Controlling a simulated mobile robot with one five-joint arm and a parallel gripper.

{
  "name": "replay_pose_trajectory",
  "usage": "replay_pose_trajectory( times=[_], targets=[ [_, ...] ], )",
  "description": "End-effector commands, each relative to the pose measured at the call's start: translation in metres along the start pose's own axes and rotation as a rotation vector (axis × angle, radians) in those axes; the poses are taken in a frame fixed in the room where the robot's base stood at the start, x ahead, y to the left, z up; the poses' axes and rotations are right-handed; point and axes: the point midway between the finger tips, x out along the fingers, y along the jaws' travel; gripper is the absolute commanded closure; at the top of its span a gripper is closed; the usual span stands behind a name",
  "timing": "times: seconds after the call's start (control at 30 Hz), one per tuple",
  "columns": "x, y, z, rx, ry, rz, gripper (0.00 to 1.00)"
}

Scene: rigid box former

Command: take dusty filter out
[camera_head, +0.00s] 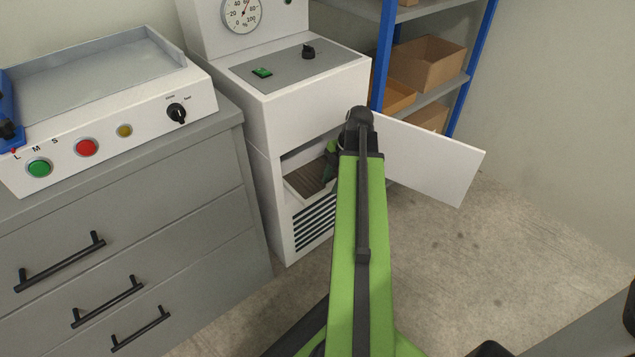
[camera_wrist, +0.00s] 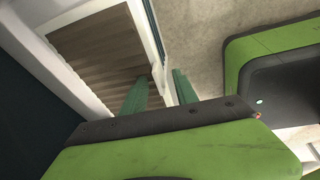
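The dusty filter (camera_head: 312,176) is a brown pleated panel with a pale frame. It lies inside the open lower compartment of the white machine (camera_head: 305,115). In the wrist view the brown pleats (camera_wrist: 100,50) fill the upper left, with the pale frame edge running down beside them. My gripper (camera_head: 330,160) is at the compartment opening, partly hidden by my arm. In the wrist view my gripper's green fingers (camera_wrist: 160,80) stand apart, one over the pleats and one beyond the frame edge. I see no clear contact on both sides.
The white door (camera_head: 425,155) stands swung open to the right, close to my arm. A grey drawer cabinet (camera_head: 130,240) with a heat-sealer-like device (camera_head: 110,110) stands left. A blue-framed shelf (camera_head: 440,90) with cardboard boxes is behind. The floor (camera_head: 470,260) at right is clear.

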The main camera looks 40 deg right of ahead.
Motion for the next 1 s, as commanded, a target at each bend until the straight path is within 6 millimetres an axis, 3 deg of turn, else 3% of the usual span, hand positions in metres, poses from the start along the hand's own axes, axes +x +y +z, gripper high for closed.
replay_pose_trajectory(
  times=[0.1,0.37,1.0],
  targets=[
    [-0.0018,0.0003,-0.0005,0.0,0.0,0.0,0.67],
    [-0.0018,0.0004,-0.0006,0.0,0.0,0.0,1.0],
    [-0.0016,0.0008,-0.0012,-0.001,0.0,-0.001,1.0]
  ],
)
